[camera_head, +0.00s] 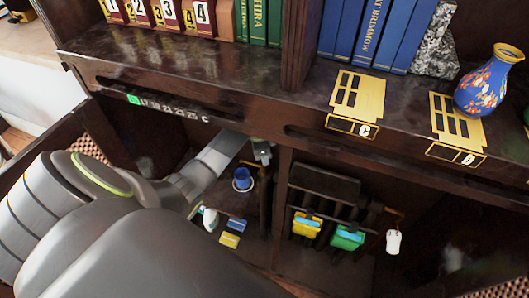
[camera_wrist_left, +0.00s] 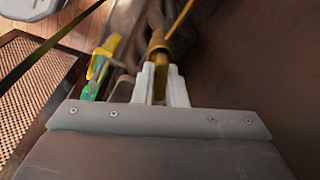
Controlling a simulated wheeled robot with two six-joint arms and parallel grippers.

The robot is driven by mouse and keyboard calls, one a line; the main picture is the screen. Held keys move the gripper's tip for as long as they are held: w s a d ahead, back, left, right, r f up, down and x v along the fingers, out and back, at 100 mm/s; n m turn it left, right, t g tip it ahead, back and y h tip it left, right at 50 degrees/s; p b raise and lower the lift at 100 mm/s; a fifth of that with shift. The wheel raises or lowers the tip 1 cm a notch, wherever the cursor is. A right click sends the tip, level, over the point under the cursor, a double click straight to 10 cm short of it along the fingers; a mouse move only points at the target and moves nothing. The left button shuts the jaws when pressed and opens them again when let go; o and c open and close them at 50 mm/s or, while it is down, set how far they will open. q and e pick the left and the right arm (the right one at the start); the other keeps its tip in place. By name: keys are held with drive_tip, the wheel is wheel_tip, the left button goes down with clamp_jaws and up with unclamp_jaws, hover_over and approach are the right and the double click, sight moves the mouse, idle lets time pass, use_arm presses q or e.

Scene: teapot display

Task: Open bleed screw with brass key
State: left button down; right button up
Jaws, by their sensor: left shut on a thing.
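My left gripper (camera_head: 263,152) reaches into the open compartment under the shelf. In the left wrist view its two pale fingers (camera_wrist_left: 160,82) are shut on the brass key (camera_wrist_left: 158,48), a brass-coloured piece between the fingertips. A thin brass rod (camera_wrist_left: 180,18) runs up and right from there; I cannot tell whether it is part of the key or a pipe behind it. In the head view the held piece is too small to make out clearly. I cannot pick out the bleed screw for certain. My right gripper is not in view.
A blue cup (camera_head: 242,180) stands below my left gripper, with a yellow block (camera_head: 229,240) nearer. Yellow (camera_head: 306,227) and green (camera_head: 346,239) pieces and a white tag (camera_head: 393,242) hang to the right. A painted vase (camera_head: 481,93) stands on the shelf (camera_head: 230,62) above.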

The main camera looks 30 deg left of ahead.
use_arm(q)
drive_tip(key=shift+n+y+p, duration=0.3)
drive_tip(key=shift+n+p, duration=2)
drive_tip(key=shift+p, duration=0.1)
